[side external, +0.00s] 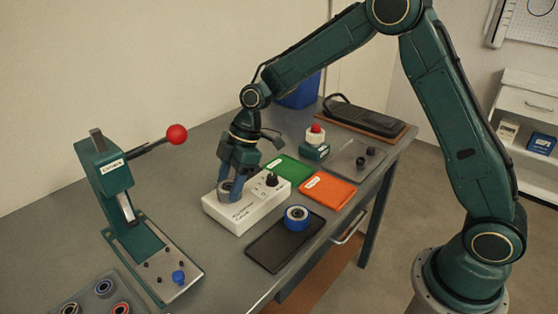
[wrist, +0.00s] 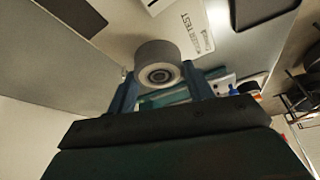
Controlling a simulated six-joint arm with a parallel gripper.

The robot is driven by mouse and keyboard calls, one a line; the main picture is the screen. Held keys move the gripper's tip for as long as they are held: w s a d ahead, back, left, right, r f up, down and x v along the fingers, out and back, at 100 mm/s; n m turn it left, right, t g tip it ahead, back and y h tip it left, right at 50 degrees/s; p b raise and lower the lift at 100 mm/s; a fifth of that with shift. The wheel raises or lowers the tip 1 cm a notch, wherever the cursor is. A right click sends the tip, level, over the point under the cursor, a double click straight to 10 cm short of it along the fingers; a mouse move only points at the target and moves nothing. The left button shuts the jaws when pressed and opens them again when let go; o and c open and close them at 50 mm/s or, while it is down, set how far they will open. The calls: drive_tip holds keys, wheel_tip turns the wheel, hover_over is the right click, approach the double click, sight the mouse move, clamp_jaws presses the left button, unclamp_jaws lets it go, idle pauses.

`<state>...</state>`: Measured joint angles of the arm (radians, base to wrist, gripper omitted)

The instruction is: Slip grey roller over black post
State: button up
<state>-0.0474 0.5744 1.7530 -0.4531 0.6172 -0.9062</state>
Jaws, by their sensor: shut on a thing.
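My gripper (side external: 230,188) points down over the left part of a white test console (side external: 243,219) and is shut on the grey roller (side external: 225,187). In the wrist view the grey roller (wrist: 160,58) sits between the two blue fingers, one end with its dark ringed centre facing the camera. I cannot tell whether the roller touches the console or has anything inside its bore. A black knob-like upright piece (side external: 272,180) stands on the console's right part, apart from the roller. No other black post shows at the gripper; the fingers and roller may hide one.
A black tray (side external: 268,250) with a blue roller (side external: 297,217) lies in front. Green (side external: 287,170) and orange (side external: 328,190) trays lie right of the console. A green press (side external: 115,185) with a red-balled lever stands left. A red button box (side external: 315,145) stands behind.

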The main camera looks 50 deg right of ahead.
drive_tip(key=shift+f, duration=0.3)
drive_tip(key=o, duration=0.8)
drive_tip(key=shift+c, duration=0.2)
drive_tip(key=v, duration=1.1)
idle(0.6)
drive_tip(key=shift+d, duration=0.1)
idle(0.4)
